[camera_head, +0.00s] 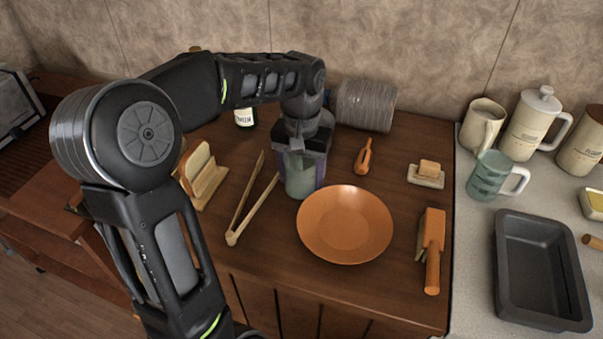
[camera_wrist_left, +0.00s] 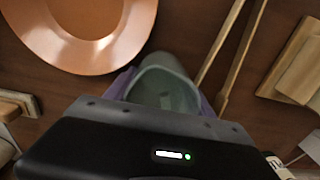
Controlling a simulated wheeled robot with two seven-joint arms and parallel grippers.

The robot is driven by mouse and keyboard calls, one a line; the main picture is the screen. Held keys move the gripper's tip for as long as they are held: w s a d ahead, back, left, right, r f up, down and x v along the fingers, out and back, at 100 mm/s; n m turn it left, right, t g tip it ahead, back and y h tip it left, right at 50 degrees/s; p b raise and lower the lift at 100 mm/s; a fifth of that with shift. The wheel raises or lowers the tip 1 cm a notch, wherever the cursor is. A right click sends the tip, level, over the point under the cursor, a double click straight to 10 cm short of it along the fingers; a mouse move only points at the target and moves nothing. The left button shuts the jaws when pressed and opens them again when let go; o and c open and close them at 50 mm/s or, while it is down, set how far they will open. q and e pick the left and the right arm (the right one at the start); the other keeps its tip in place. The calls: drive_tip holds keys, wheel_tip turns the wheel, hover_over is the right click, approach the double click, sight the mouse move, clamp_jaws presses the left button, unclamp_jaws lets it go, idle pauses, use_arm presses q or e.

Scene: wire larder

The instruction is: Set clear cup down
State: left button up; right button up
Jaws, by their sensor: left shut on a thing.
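The clear cup (camera_head: 299,176) is a greenish see-through cup, upright between my left gripper's fingers, just behind the orange plate (camera_head: 345,224). My left gripper (camera_head: 303,164) points down from above and is shut on the cup. In the left wrist view the cup's open rim (camera_wrist_left: 165,85) shows between the purple-sided fingers, beside the plate (camera_wrist_left: 85,35). Whether the cup's base touches the wooden counter cannot be told, as the gripper hides part of it. My right gripper is not in view.
A ribbed jar (camera_head: 366,106) lies behind. A small wooden scoop (camera_head: 364,157), a butter dish (camera_head: 426,174) and a wooden-handled tool (camera_head: 432,250) are to the right. A dark baking tin (camera_head: 501,285) sits on the grey counter.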

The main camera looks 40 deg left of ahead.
use_arm(q)
drive_tip(key=shift+f, duration=0.15)
drive_tip(key=o, duration=1.1)
drive_tip(key=shift+o, duration=0.2)
